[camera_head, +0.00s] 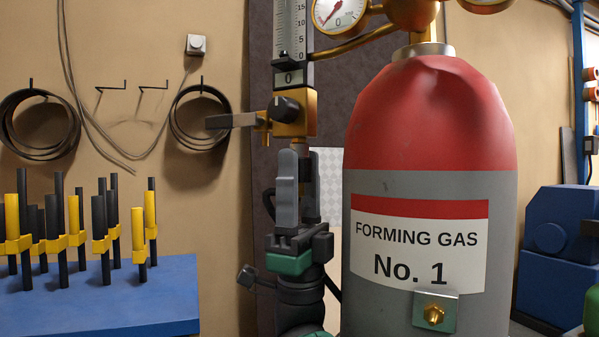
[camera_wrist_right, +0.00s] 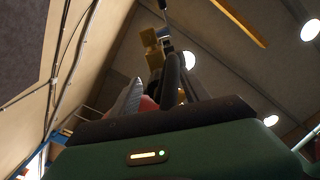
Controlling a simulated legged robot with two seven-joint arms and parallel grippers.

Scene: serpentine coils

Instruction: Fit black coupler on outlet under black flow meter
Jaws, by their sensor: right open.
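The black flow meter (camera_head: 293,40) stands upright at top centre of the head view, its scale showing. Below it is a brass block (camera_head: 296,118) with a black knob (camera_head: 285,108); the block also shows in the wrist view (camera_wrist_right: 152,48). A short, dark brownish outlet piece (camera_head: 299,150) hangs under the block. My right gripper (camera_head: 299,160) points up just below it, jaws open. A dark, curved, hose-like piece (camera_wrist_right: 173,72) rises by the fingers in the wrist view. I cannot tell the black coupler apart from the outlet and fingers. My left gripper is not in view.
A red and grey gas cylinder (camera_head: 430,190) stands close to the right of my right gripper. A grey lever (camera_head: 230,121) sticks out left of the brass block. A blue bench (camera_head: 110,300) with black and yellow tools is at left. Coiled hoses (camera_head: 38,125) hang on the wall.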

